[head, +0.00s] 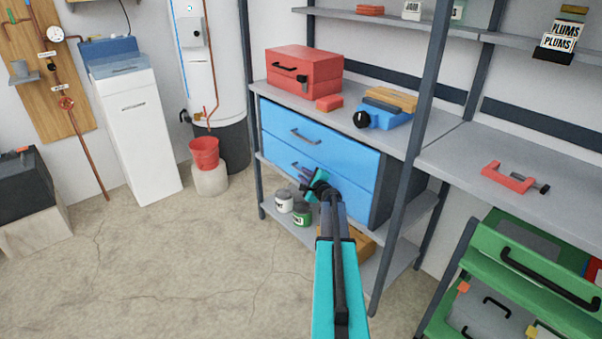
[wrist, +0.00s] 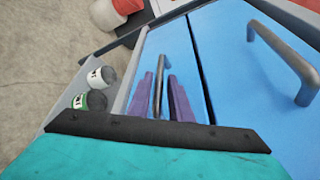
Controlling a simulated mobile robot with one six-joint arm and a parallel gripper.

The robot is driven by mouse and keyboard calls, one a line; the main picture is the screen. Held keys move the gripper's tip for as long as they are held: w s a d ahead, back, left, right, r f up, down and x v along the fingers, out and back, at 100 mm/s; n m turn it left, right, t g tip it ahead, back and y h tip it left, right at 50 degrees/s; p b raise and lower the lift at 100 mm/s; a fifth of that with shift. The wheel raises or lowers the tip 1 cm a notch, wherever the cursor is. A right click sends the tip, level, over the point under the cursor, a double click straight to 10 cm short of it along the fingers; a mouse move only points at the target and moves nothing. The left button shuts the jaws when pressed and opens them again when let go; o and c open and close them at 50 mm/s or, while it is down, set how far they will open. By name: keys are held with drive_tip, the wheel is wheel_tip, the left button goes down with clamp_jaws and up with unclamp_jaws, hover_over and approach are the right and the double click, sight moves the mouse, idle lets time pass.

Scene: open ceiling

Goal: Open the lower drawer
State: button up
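The blue drawer unit stands in the shelf rack, with an upper drawer (head: 340,147) and a lower drawer (head: 275,155). Both fronts look shut and level with each other. My gripper (head: 304,176) is at the lower drawer's front and partly covers its handle. In the wrist view the lower drawer (wrist: 171,50) is on the left and its grey bar handle (wrist: 160,78) lies between the two purple fingers of my gripper (wrist: 160,90). The fingers are apart, one on each side of the bar. The upper drawer's handle (wrist: 285,62) is to the right.
A white can (head: 284,201) and a green can (head: 302,214) stand on the bottom shelf below the drawers. A rack post (head: 408,150) rises right of the unit. A green cabinet (head: 530,270) is at the lower right. The floor (head: 190,270) at left is clear.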

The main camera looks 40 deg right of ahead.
sight(301, 171)
drive_tip(key=shift+x, duration=1.95)
clamp_jaws()
